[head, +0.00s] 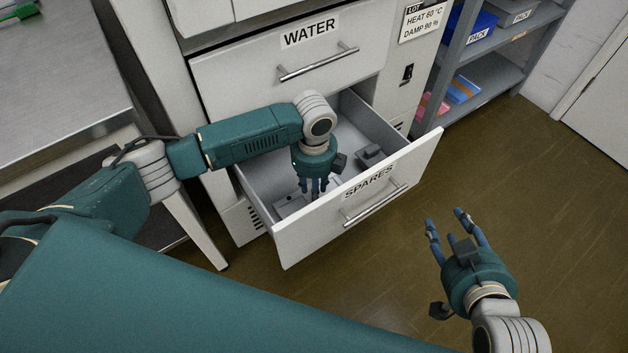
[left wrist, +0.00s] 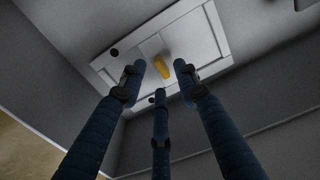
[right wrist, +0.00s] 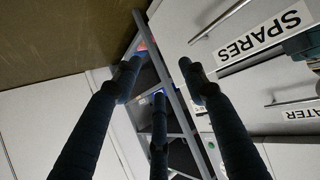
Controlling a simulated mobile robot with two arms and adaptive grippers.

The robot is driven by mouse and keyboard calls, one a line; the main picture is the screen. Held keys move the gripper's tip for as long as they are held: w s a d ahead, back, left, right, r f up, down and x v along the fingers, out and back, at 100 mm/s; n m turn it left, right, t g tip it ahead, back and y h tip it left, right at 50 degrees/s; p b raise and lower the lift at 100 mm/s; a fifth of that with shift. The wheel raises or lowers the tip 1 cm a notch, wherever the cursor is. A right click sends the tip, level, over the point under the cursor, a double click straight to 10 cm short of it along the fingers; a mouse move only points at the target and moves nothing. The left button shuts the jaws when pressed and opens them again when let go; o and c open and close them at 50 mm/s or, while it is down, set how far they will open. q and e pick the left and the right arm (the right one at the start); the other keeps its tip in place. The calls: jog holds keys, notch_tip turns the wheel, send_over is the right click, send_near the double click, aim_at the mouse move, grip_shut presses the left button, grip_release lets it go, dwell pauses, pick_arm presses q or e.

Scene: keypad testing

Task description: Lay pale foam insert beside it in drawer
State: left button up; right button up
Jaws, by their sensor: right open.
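The open SPARES drawer (head: 290,246) holds a pale flat piece (head: 288,206) near its front left, partly hidden by my left gripper. The left wrist view shows this piece as a white panel (left wrist: 209,45) with dark round spots and a small yellow piece (left wrist: 162,67) on it. I cannot tell which of these, if any, is the foam insert. My left gripper (head: 313,192) points down inside the drawer above the panel, its fingers spread and empty. My right gripper (head: 447,217) is open and empty, out over the floor right of the drawer.
A small grey block (head: 370,155) lies at the drawer's right side. The WATER drawer (head: 300,64) above is shut. A shelf unit (head: 490,84) with bins stands at the right, a metal-topped table (head: 60,85) at the left. The floor (head: 540,190) at right is clear.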

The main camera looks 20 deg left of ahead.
pick_arm(q)
jog(key=shift+r+p, duration=0.7)
jog(key=shift+p, duration=0.2)
jog(key=shift+r+p, duration=0.95)
jog(key=shift+p, duration=0.1)
pick_arm(e)
jog(key=s+d+f+g+h, duration=0.1)
jog(key=s+d+f+g, duration=0.25)
jog(key=s, duration=0.45)
jog(key=s+d+f+g+h, duration=0.1)
jog(key=s+d+f+g, duration=0.1)
jog(key=s+f+g, duration=0.35)
pick_arm(q)
jog(key=shift+r+p, duration=1.95)
jog(key=shift+p, duration=0.4)
pick_arm(e)
notch_tip(320, 180, down, 11)
jog(key=shift+s+a+f+t, duration=0.15)
jog(key=shift+s+a+t, duration=0.15)
jog(key=shift+s+a, duration=0.15)
pick_arm(q)
jog(key=shift+s, duration=0.1)
